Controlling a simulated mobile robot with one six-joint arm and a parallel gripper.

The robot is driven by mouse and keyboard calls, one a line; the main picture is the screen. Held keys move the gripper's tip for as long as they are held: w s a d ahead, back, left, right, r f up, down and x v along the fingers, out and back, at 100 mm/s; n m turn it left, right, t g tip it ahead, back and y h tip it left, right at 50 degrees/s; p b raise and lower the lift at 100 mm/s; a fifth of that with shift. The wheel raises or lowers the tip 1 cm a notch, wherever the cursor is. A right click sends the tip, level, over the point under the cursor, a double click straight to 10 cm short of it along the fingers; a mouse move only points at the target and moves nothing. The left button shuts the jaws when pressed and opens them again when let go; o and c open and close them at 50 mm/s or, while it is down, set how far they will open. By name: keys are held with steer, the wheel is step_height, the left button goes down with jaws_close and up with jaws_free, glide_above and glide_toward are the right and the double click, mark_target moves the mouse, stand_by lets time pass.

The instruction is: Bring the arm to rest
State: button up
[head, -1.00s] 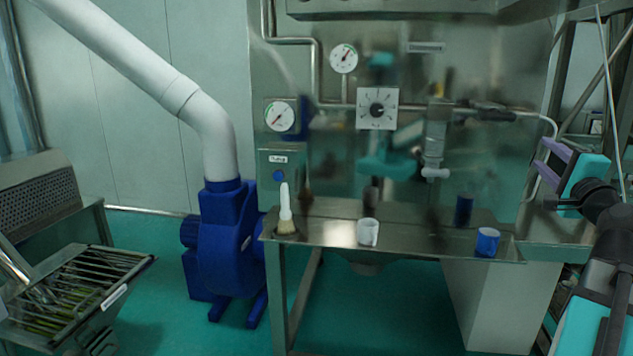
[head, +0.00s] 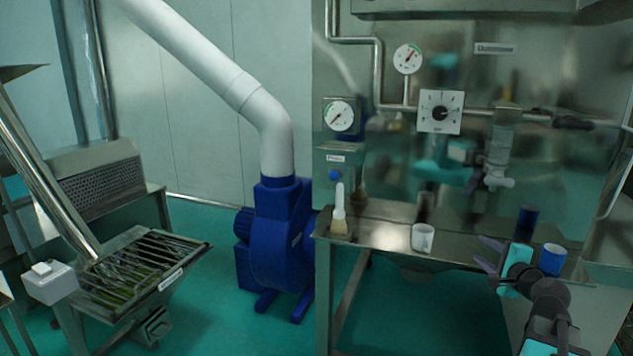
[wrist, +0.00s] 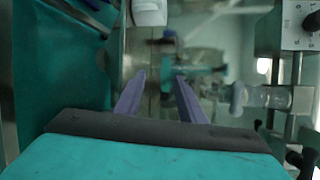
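My gripper (head: 487,255) is at the right of the head view, in front of the steel bench's front edge and left of the blue cup. Its two purple fingers point left and stand apart with nothing between them. In the wrist view my gripper (wrist: 158,85) shows both fingers separated, with an empty gap. My arm comes up from the lower right of the head view.
The steel bench (head: 385,222) holds a brush (head: 339,212), a white cup (head: 422,238) and a blue cup (head: 552,259). The white cup also shows in the wrist view (wrist: 149,12). A blue blower (head: 278,240) stands left of the bench. Floor between blower and sieve (head: 150,265) is clear.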

steer(key=w+a+f+n+g+y, duration=0.1)
steer(key=a+f+n+g+y, duration=0.1)
steer(key=a+f, duration=0.75)
steer(key=a+f+n+g+y, duration=0.1)
steer(key=a+f+g, duration=0.2)
steer(key=a+f, duration=0.7)
steer(key=s+a+f+n+g+y, duration=0.15)
steer(key=s+a+f, duration=0.35)
steer(key=f, duration=0.6)
steer(key=s+a+f+n+g, duration=0.35)
steer(key=a+f, duration=0.25)
steer(key=f, duration=0.6)
steer(key=s+a+f+n+g, duration=0.35)
steer(key=s+f, duration=0.45)
steer(key=s, duration=0.3)
steer(key=s+a+f+n+g, duration=0.2)
steer(key=s+a+f+g, duration=0.15)
steer(key=s+f, duration=0.65)
steer(key=s+d+n+g+h, duration=0.2)
steer(key=s+d+n, duration=0.1)
steer(key=s, duration=0.4)
steer(key=s+d+f+n+g+h, duration=0.1)
steer(key=s+d+n+g+h, duration=0.1)
steer(key=s, duration=0.6)
steer(key=shift+d+n+h, duration=0.35)
steer(key=shift+d+n, duration=0.2)
steer(key=shift+n, duration=0.3)
steer(key=shift+s+f, duration=0.1)
